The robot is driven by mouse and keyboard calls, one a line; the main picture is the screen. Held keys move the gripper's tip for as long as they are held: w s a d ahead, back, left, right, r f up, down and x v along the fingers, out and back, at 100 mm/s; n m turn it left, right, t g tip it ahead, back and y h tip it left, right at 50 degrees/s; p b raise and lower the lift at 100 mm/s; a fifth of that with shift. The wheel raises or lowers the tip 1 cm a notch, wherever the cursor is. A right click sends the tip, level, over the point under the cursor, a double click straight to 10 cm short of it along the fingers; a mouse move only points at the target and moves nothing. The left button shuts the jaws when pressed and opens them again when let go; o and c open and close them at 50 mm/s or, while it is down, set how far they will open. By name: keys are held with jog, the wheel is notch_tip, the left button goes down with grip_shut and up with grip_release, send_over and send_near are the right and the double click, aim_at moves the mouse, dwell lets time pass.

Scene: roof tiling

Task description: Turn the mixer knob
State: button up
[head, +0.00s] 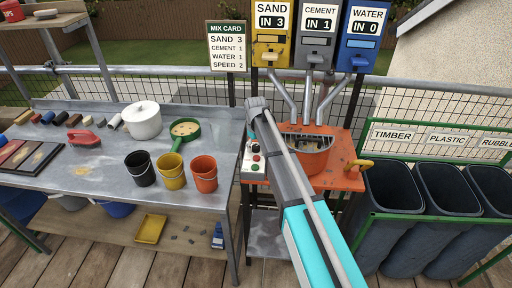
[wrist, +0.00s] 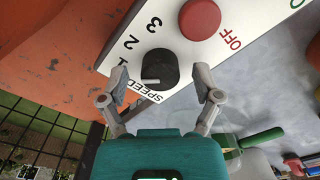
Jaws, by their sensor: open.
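The mixer knob (wrist: 160,68) is black and round with a white pointer line, on a white panel (wrist: 240,18) marked SPEED, 1, 2 and 3. The line points left in the wrist view, close to the 1. My gripper (wrist: 157,92) is open, its fingers to either side of the knob's near part; I cannot tell whether they touch it. In the head view my arm covers part of the panel (head: 254,158) and the knob is hidden. The mix card (head: 227,47) reads SPEED 2. The orange mixer (head: 312,160) stands beside the panel.
A red button (wrist: 200,18) marked OFF sits near the knob on the panel. Yellow, grey and blue dispensers (head: 272,35) with pipes stand above the mixer. A bench (head: 100,180) with buckets is at left; dark bins (head: 393,205) are at right.

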grip_shut()
jog(key=shift+m, duration=0.4)
jog(key=m, duration=0.4)
jog(key=shift+d, duration=0.1)
jog(key=shift+m, duration=2)
grip_release()
